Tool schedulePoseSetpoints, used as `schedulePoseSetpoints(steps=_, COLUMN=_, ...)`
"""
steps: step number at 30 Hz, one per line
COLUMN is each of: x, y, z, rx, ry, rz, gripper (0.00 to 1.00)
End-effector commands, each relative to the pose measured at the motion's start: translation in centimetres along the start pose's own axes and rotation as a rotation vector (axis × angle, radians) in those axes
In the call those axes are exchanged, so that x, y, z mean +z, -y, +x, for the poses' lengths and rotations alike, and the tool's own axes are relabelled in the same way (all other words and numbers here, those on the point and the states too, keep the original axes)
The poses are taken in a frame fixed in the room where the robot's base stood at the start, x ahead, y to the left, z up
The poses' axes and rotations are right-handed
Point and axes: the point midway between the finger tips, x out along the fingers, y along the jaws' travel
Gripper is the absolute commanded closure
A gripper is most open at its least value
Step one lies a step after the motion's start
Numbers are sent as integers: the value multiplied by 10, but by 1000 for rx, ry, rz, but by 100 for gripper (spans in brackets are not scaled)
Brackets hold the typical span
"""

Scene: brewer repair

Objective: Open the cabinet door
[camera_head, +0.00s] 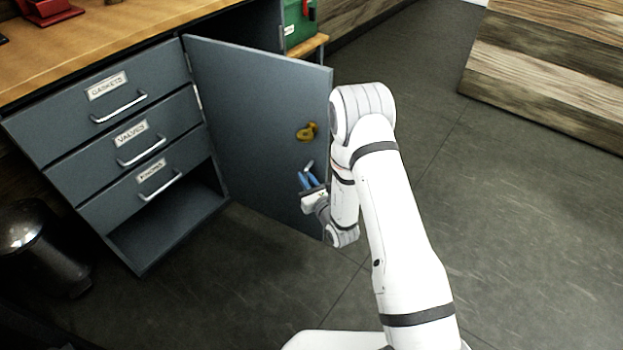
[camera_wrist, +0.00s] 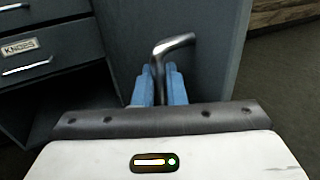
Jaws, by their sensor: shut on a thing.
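The cabinet door (camera_head: 255,125) is a grey panel that stands swung open, out from the right side of the cabinet. My gripper (camera_head: 309,179) is at the lower part of the door's face, with its blue fingers shut on the metal door handle (camera_wrist: 172,46). The handle's bent end shows above the fingers (camera_wrist: 160,86) in the wrist view, and its tip also shows in the head view (camera_head: 308,165). A brass knob-like piece (camera_head: 306,132) sits on the door above my gripper. The inside of the cabinet behind the door is mostly hidden.
Drawers labelled gaskets (camera_head: 107,95), valves (camera_head: 131,140) and knobs (camera_head: 153,177) stand left of the door, above an open shelf space. A dark bin (camera_head: 40,245) is at the lower left. A wooden structure (camera_head: 550,65) stands at the upper right. The floor (camera_head: 520,230) is clear on the right.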

Motion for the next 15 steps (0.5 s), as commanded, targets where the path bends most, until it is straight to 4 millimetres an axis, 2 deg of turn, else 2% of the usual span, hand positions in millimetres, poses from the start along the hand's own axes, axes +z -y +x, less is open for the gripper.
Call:
schedulePoseSetpoints(steps=2, x=2, y=-3, z=4, rx=11, ry=8, rz=-3, gripper=100)
schedulePoseSetpoints(steps=3, x=2, y=-2, z=4, rx=11, ry=9, rz=-3, gripper=88)
schedulePoseSetpoints(steps=8, x=2, y=1, z=2, rx=4, ry=7, rz=-2, gripper=75)
schedulePoseSetpoints(steps=15, x=2, y=3, z=1, rx=-1, ry=6, rz=-1, gripper=74)
